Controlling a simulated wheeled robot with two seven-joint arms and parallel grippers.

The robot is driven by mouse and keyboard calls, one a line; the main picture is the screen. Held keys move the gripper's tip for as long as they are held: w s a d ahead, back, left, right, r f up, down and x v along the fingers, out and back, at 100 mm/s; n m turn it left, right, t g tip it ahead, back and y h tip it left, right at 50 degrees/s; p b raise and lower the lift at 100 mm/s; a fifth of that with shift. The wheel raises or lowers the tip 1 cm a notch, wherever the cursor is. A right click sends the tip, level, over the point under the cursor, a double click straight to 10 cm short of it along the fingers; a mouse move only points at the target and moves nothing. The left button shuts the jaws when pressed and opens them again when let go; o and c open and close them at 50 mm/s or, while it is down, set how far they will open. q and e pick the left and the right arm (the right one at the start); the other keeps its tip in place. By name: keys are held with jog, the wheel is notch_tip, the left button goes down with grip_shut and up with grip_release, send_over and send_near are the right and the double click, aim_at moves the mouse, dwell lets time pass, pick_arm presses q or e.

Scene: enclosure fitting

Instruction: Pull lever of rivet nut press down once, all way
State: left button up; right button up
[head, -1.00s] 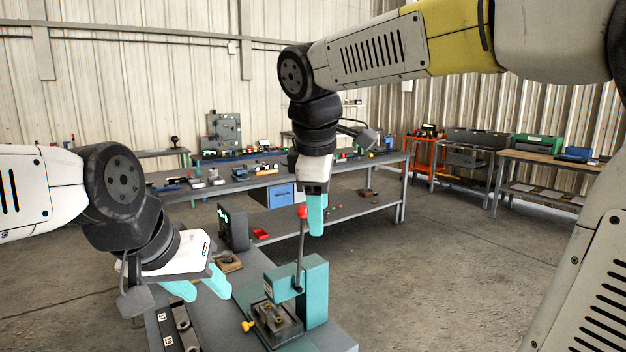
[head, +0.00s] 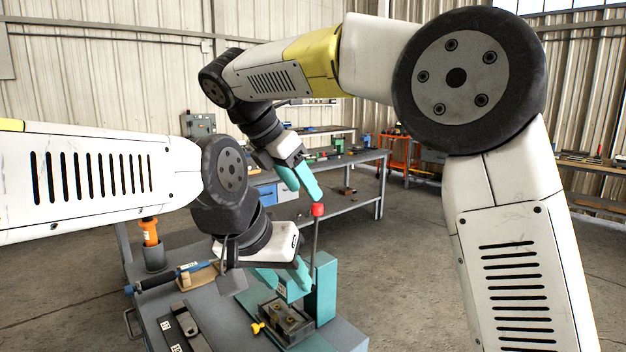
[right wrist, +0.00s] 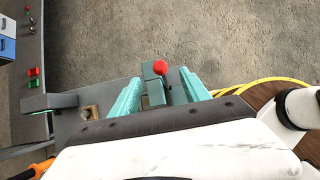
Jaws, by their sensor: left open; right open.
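The teal rivet nut press (head: 322,290) stands on the grey bench. Its lever (head: 316,236) stands nearly upright and ends in a red knob (head: 317,210). My right gripper (head: 306,186) is open and tilted, with its fingertips just above the knob. In the right wrist view the knob (right wrist: 160,67) shows between the two teal fingers, near their tips; I cannot tell whether they touch it. My left gripper (head: 284,282) is open and empty, low beside the press, in front of part of its body.
A fixture block with a yellow knob (head: 257,328) sits at the press's foot. A dark bar (head: 182,326), a wooden block (head: 198,275) and an orange-handled tool in a cup (head: 151,240) are on the bench to the left. Open floor lies to the right.

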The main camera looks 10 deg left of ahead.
aim_at(314, 205)
jog(key=shift+x, duration=4.05)
grip_shut()
